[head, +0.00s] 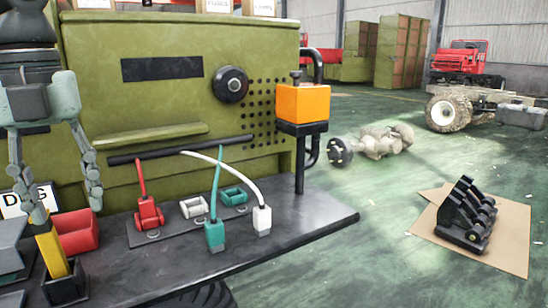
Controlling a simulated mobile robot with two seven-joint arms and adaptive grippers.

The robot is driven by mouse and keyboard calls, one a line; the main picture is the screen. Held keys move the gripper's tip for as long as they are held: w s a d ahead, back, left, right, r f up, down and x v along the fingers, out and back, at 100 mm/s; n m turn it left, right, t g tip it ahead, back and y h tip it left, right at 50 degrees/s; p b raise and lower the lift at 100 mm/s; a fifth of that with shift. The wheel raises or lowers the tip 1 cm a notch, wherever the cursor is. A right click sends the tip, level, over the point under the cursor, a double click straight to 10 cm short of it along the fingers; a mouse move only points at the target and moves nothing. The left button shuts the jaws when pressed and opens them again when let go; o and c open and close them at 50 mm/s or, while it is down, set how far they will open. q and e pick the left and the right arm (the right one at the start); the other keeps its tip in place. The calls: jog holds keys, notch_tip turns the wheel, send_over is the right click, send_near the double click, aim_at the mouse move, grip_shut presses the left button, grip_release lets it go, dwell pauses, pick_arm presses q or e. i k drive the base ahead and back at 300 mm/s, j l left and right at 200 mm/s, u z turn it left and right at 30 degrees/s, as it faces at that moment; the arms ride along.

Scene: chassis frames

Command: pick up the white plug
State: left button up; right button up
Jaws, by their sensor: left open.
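The white plug (262,221) is at the end of a white cable, over the right part of the dark bench shelf (315,222). Its cable arcs up and left to a black bar (180,150) on the green cabinet. A white socket (193,207) sits on the plate left of the plug. The teal plug (214,235) hangs or stands just left of the white plug, and a red plug (148,213) is farther left. My left gripper (67,208) is at the far left, pointing down with fingers apart and empty, well away from the white plug. My right gripper is not seen.
A teal socket (233,196) sits behind the plugs. An orange box (303,103) on a black post rises at the shelf's right. The front of the shelf is clear.

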aim_at(262, 213)
jog(key=k, duration=1.35)
